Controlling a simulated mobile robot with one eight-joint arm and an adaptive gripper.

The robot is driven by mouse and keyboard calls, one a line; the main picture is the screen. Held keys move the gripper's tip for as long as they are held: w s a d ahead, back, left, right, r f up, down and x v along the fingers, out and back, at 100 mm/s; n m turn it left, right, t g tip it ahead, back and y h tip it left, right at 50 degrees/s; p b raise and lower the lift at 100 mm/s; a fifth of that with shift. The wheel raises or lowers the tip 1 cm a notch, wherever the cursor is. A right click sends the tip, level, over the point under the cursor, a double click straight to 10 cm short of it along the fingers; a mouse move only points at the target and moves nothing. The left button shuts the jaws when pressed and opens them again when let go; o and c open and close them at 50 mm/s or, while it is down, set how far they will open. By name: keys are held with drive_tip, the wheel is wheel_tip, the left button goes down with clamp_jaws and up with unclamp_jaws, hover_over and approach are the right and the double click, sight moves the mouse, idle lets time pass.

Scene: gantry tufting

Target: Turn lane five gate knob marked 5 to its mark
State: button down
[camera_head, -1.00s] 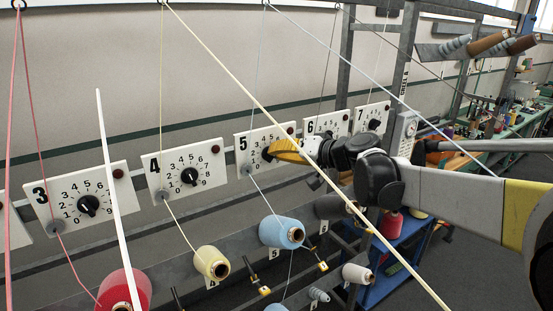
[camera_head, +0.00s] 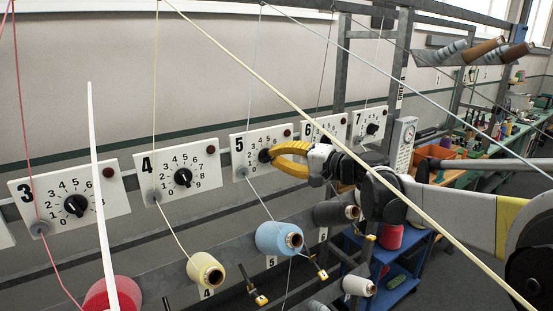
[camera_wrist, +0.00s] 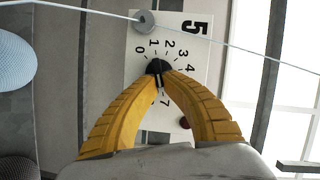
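The lane five gate knob is a round black knob (camera_wrist: 157,66) on a white plate marked 5 (camera_head: 247,165). In the head view my gripper (camera_head: 268,155) reaches it from the right and partly covers the plate. In the wrist view my two yellow fingers (camera_wrist: 160,78) close in on the knob's bar from both sides, with the bar between their tips and little or no gap. The digits 0 to 4 and 7 show around the dial; the others are hidden behind my fingers. I cannot make out the knob's exact pointing or its mark.
Plates for lanes 3 (camera_head: 70,200), 4 (camera_head: 178,170), 6 (camera_head: 325,130) and 7 (camera_head: 369,124) stand along the same rail. A thick cream yarn (camera_head: 330,130) crosses before my arm. Yarn cones, a yellow one (camera_head: 207,270) and a blue one (camera_head: 275,237), hang below.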

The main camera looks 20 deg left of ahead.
idle(0.3)
drive_tip(key=c, duration=1.5)
unclamp_jaws()
drive_tip(key=shift+a, duration=0.15)
drive_tip(key=v, duration=1.2)
drive_tip(key=shift+f, duration=0.15)
